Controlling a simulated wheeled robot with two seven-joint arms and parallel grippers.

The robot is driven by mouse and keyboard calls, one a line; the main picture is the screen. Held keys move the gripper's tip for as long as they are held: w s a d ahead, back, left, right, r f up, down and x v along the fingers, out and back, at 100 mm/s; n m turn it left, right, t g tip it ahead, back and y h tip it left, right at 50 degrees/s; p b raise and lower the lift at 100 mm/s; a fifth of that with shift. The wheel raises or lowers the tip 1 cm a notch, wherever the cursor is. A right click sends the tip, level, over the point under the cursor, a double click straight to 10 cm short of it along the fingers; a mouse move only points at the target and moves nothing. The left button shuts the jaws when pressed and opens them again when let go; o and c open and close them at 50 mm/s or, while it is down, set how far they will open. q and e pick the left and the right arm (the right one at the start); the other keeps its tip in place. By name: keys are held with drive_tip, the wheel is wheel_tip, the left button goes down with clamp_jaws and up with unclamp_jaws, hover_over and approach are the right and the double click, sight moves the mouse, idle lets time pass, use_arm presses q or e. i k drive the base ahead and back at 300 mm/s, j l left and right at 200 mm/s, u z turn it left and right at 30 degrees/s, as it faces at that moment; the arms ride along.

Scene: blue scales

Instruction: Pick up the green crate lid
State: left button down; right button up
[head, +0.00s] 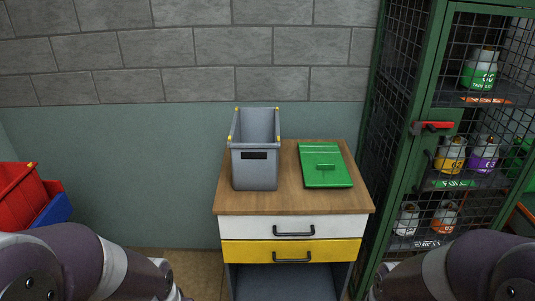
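The green crate lid (324,167) lies flat on the right part of a wooden cabinet top (290,200). My two arms come in at the lower left and lower right corners, below and in front of the cabinet. Neither gripper's fingers show in the head view. Nothing touches the lid except the top under it.
The cabinet has a white drawer (340,227) and a yellow drawer (340,249). A green mesh cage (400,110) with several gas canisters stands close on the right, its red latch (436,125) facing me. Red (18,192) and blue bins (55,210) are at the left. A block wall stands behind.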

sight(323, 165)
drive_tip(key=i+l+u, duration=0.15)
drive_tip(key=i, duration=0.4)
drive_tip(key=i+l+u, duration=0.2)
drive_tip(key=i, duration=0.35)
drive_tip(key=i+l+u, duration=0.15)
drive_tip(key=i+l, duration=0.2)
drive_tip(key=i, duration=0.2)
